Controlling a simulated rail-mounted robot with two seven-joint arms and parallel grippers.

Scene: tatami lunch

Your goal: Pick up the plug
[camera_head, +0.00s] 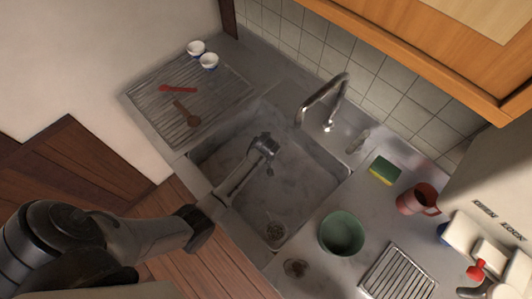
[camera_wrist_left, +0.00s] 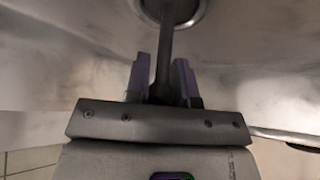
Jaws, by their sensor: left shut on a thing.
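My left gripper (camera_head: 268,150) reaches down into the grey sink (camera_head: 222,160). In the left wrist view its purple fingertips (camera_wrist_left: 163,78) are shut on the dark upright stem of the plug (camera_wrist_left: 166,45). The plug's wide end lies in front of or inside a pale metal ring (camera_wrist_left: 196,20) at the top edge. I cannot tell whether it is seated there or clear of it. In the head view a small dark part (camera_head: 270,172) shows just below the fingers, but the gripper hides most of the plug. My right gripper is not in view.
The faucet (camera_head: 322,98) arches over the far side. A green bowl (camera_head: 341,233), a sponge (camera_head: 384,169) and a red mug (camera_head: 418,199) stand on the right counter. A ribbed drainboard (camera_head: 225,90) with utensils is at left.

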